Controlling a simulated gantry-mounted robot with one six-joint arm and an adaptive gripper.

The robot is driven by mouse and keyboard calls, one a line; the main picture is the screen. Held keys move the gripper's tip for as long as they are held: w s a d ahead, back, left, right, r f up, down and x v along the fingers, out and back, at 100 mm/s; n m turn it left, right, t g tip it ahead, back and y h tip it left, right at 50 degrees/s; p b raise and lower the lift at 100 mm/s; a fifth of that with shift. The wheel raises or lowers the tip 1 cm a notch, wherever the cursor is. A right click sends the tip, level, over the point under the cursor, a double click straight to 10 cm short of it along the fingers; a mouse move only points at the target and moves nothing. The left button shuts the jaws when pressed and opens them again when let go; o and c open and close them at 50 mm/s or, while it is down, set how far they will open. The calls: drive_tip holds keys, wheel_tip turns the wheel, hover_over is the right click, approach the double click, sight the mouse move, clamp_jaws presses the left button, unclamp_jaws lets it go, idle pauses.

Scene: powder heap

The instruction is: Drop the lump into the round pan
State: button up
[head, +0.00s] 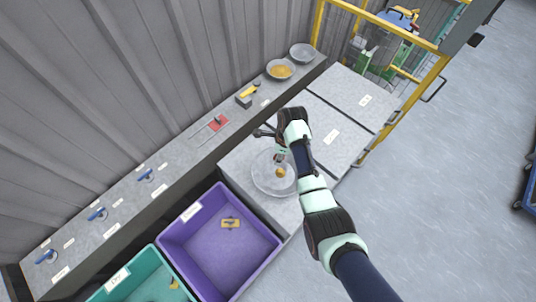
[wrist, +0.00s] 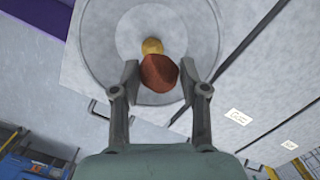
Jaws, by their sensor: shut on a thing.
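My gripper (wrist: 158,70) is shut on a reddish-brown lump (wrist: 158,74), held between its two fingertips. The round pan (head: 260,181) is a shallow grey dish on a grey worktop in the head view; it also shows below the lump in the wrist view (wrist: 98,45). A small yellow heap (wrist: 152,46) lies in the pan, just beyond the lump in the wrist view. It also shows in the head view (head: 280,173). In the head view my gripper (head: 281,157) points down over the pan, and the lump is hard to make out there.
A purple crate (head: 271,258) with a yellow item (head: 230,223) stands at the front, beside a teal crate (head: 146,258). The shelf by the wall carries a bowl of yellow powder (head: 280,70), a grey bowl (head: 301,51), a red item (head: 218,123) and several blue-handled tools. Yellow rails (head: 430,85) stand at right.

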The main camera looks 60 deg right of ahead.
wheel_tip(320, 180, down, 6)
drive_tip(key=b, duration=0.6)
drive_tip(key=shift+f, duration=0.1)
drive_tip(key=o, duration=1.2)
drive_tip(key=r, duration=0.7)
drive_tip(key=shift+s+d+r, duration=0.1)
drive_tip(key=shift+s+r, duration=0.25)
drive_tip(key=shift+s, duration=0.05)
